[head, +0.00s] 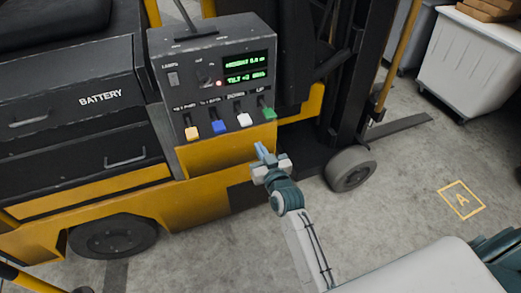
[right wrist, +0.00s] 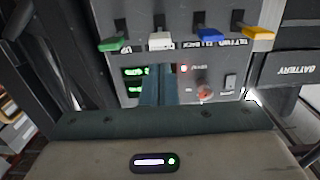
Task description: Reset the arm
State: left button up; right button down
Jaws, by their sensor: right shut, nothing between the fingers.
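My right gripper (head: 261,152) is shut and empty. In the head view it is in front of the forklift's yellow body, just below the lever panel (head: 215,85), with its fingers pointing up toward the levers. It appears apart from the yellow (head: 193,132), blue (head: 218,127), white (head: 244,120) and green (head: 268,113) levers. In the right wrist view the closed fingers (right wrist: 158,88) point at the panel, which appears upside down, with the green lever (right wrist: 112,44) at the left. My left gripper is not in view.
The forklift's battery box (head: 70,100) is at the left. A front wheel (head: 350,169) and a fork (head: 400,126) are right of the gripper. A white bin (head: 480,60) stands at the upper right. The floor around the yellow A mark (head: 461,200) is clear.

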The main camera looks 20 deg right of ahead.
jog(key=s+d+f+g, duration=0.1)
jog(key=s+f+g, duration=0.3)
jog(key=f, duration=0.8)
jog(key=s+d+f+g, duration=0.1)
jog(key=s+f, duration=0.4)
jog(key=f, duration=0.6)
jog(key=s+d+f+g, duration=0.1)
jog(key=s+f+g, duration=0.3)
jog(key=f, duration=0.8)
jog(key=s+d+f+g, duration=0.2)
jog(key=s+f, duration=0.6)
jog(key=s, duration=0.2)
jog(key=s+d+f+g, duration=0.2)
jog(key=s+f, duration=0.6)
jog(key=s, duration=0.3)
jog(key=s+d+f+g, duration=0.1)
jog(key=s+d+f, duration=0.1)
jog(key=s, duration=0.7)
jog(key=s+d+f+g+h, duration=0.1)
jog(key=s+d+f+g, duration=0.1)
jog(key=s, duration=0.7)
jog(key=shift+s+d+f+g, duration=0.25)
jog(key=shift+d+f+g, duration=0.05)
jog(key=shift+f, duration=0.5)
